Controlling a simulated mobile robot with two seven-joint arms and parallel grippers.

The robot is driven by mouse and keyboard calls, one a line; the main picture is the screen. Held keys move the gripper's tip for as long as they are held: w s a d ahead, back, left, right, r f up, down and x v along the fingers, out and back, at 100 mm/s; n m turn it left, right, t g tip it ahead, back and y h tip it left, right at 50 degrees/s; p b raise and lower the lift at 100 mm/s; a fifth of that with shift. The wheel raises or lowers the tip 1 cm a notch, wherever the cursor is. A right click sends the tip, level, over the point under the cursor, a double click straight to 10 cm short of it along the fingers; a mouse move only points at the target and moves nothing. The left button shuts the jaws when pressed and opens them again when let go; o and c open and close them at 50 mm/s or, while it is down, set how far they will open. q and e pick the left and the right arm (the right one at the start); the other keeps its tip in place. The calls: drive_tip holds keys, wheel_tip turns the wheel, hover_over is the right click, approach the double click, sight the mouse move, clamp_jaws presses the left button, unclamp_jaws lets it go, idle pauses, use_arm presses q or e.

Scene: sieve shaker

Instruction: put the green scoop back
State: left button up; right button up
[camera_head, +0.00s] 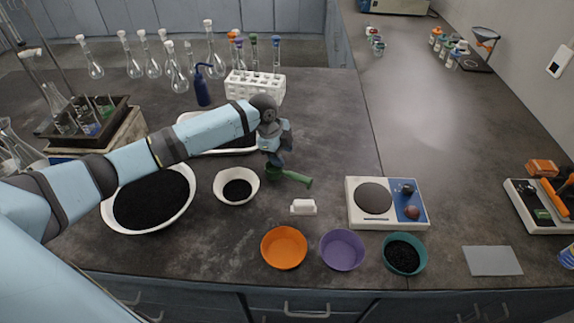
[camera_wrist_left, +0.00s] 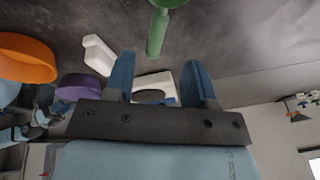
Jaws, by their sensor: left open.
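The green scoop (camera_head: 290,177) is on the dark bench in front of my left gripper's tips, with its handle pointing right in the head view. In the left wrist view, the scoop's handle (camera_wrist_left: 157,33) shows at the top, beyond the gap between the fingers, with its bowl cut off by the frame edge. My left gripper (camera_head: 277,150) is just behind and above the scoop's bowl end in the head view. Its two blue fingers (camera_wrist_left: 161,78) are apart with nothing between them. My right gripper does not show.
A white bowl of black grains (camera_head: 222,187) and a large white basin (camera_head: 186,208) stand left. Orange (camera_head: 284,248), purple (camera_head: 342,250) and teal (camera_head: 404,254) bowls line the front. A balance (camera_head: 356,216) stands right; a white rack (camera_head: 270,91) stands behind.

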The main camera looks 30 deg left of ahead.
use_arm(q)
drive_tip(key=shift+v, duration=1.4)
